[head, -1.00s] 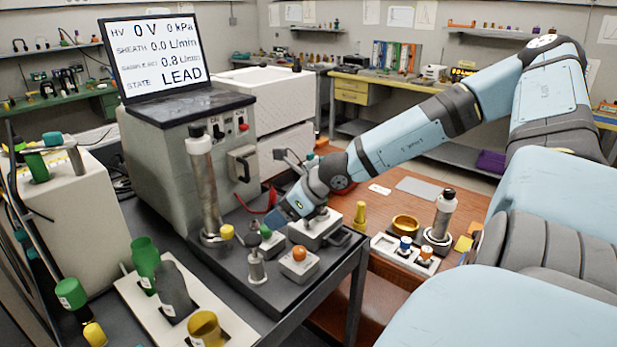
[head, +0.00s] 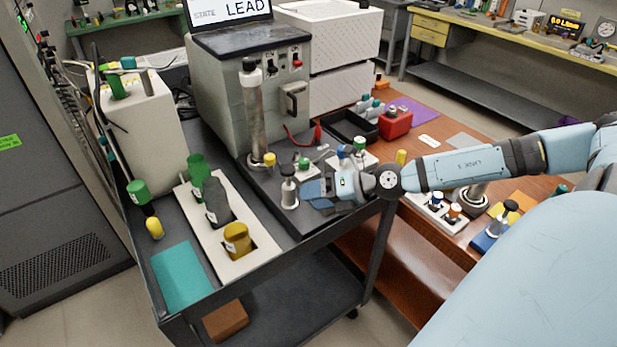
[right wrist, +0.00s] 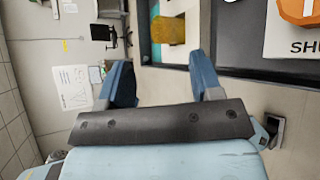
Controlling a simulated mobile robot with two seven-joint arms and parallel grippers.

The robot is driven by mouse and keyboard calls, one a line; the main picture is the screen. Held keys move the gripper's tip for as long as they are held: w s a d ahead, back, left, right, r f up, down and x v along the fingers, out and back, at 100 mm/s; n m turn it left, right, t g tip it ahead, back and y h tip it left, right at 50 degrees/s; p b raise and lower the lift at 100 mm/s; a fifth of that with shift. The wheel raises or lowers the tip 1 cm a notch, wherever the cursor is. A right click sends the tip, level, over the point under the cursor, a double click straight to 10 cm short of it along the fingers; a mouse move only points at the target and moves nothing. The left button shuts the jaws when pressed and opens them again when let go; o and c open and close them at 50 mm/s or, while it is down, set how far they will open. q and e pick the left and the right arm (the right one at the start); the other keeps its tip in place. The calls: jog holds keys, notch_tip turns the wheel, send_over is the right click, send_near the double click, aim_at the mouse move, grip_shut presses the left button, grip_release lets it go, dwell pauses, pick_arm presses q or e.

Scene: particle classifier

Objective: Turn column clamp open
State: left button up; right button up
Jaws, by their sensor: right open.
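The metal column (head: 255,120) with a black and white cap stands upright on the cart's black base, in front of the grey instrument. A yellow knob (head: 269,159) sits at its foot; I cannot tell whether this is the clamp, or how it is turned. My right gripper (head: 312,194) is just right of a short grey knobbed post (head: 290,188), apart from the column. Its blue fingers also show in the right wrist view (right wrist: 162,72), spread apart with nothing between them. My left gripper is not in view.
A white tray (head: 210,262) holds green, dark grey and gold bottles. Small knobbed blocks stand around my gripper. The right wrist view shows an orange knob (right wrist: 300,10) on a partly labelled block. A wooden table adjoins at right, with a red box (head: 396,124).

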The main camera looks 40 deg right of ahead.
jog(key=s+a+f+m+t+h+p, duration=0.3)
jog(key=s+a+f+m+p, duration=0.2)
jog(key=m, duration=1.3)
jog(key=s+a+p, duration=0.1)
jog(key=a+p, duration=0.2)
jog(key=a, duration=0.1)
jog(key=shift+f+t+h+p, duration=0.15)
jog(key=shift+t+h+p, duration=0.15)
jog(key=shift+p, duration=0.05)
jog(key=shift+a, duration=0.1)
